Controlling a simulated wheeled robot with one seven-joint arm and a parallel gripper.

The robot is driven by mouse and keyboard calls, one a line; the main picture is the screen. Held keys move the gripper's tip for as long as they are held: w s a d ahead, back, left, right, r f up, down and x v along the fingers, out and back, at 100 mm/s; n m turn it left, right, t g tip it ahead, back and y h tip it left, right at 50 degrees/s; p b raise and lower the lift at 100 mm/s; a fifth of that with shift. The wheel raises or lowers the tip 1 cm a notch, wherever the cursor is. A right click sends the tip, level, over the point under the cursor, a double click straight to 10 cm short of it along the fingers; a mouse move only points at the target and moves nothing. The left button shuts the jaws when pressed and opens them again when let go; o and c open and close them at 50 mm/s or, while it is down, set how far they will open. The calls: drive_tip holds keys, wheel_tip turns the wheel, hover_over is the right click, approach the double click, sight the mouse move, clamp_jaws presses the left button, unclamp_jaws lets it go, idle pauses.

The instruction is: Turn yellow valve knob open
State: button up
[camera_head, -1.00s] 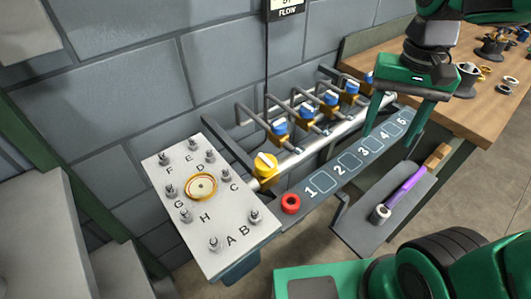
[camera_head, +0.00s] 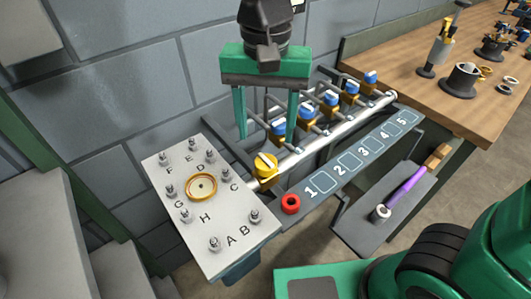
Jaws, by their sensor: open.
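The yellow valve knob (camera_head: 265,166) sits at the near left end of the silver pipe (camera_head: 310,140), with a pale mark across its top. My gripper (camera_head: 266,139) is open and empty, its two green fingers pointing down. In the picture its fingertips are above the yellow knob and around the first blue knob (camera_head: 279,128). I cannot tell how high the fingertips are or whether they touch anything. Several other blue knobs (camera_head: 331,98) stand along the pipe to the upper right.
A lettered plate (camera_head: 215,240) with several upright posts and a gold ring (camera_head: 201,187) is left of the knob. A red ring (camera_head: 291,204) lies near the numbered strip (camera_head: 336,179). A tray (camera_head: 360,226) holds a purple-handled tool (camera_head: 407,186). A wooden bench (camera_head: 430,60) stands at right.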

sight(266, 158)
wheel_tip(266, 158, down, 9)
drive_tip(key=shift+r, duration=0.2)
idle(0.3)
drive_tip(key=c, duration=1.1)
drive_tip(key=shift+o, duration=0.2)
